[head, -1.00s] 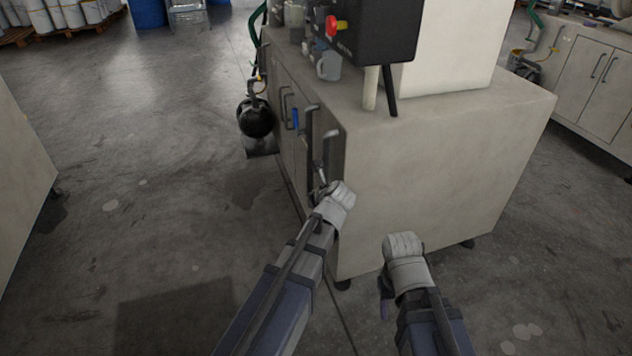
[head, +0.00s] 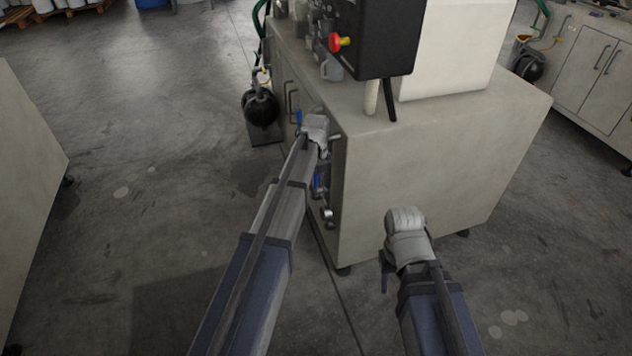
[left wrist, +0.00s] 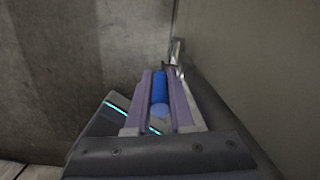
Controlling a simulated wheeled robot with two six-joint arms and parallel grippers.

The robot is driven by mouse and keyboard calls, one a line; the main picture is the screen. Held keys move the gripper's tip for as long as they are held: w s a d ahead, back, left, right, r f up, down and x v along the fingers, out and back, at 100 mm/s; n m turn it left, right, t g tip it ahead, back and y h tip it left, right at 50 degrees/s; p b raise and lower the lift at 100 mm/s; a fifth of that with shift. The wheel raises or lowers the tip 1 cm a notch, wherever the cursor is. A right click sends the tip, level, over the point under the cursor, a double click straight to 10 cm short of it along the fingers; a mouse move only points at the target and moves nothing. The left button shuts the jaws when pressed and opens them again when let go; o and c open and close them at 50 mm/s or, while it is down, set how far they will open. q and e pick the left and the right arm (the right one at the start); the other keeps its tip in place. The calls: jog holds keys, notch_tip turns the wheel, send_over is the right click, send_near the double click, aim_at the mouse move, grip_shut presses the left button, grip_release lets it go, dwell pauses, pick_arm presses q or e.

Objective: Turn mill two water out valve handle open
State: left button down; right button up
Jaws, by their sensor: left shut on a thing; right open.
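A beige mill cabinet (head: 430,170) stands ahead in the head view. A blue valve handle (head: 299,118) shows on its left face, beside my left gripper (head: 306,129). In the left wrist view, my left gripper (left wrist: 160,88) is shut on a blue handle (left wrist: 160,90), which lies lengthwise between its fingers. A second blue valve handle (head: 317,182) is lower on the same face, with metal pipe ends (head: 327,214) below it. No label naming the valves is readable. My right gripper (head: 386,273) is open, low before the cabinet's near side; its fingers are mostly hidden.
A black control box (head: 375,40) with a red and yellow knob (head: 341,42) sits above the cabinet. A black round pump-like unit (head: 260,108) stands beyond the left face. Another cabinet edge (head: 30,160) is at far left. Open floor (head: 160,190) lies between.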

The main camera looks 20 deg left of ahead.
pick_arm(q)
jog(key=shift+w+a+g+h, duration=0.15)
jog(key=shift+g+h, duration=0.15)
jog(key=shift+g, duration=0.2)
jog(key=c, duration=0.8)
grip_release()
jog(key=shift+r, duration=0.15)
notch_tip(320, 180, up, 8)
jog(key=p, duration=0.8)
jog(key=shift+a+f, duration=0.1)
jog(key=shift+f, duration=0.15)
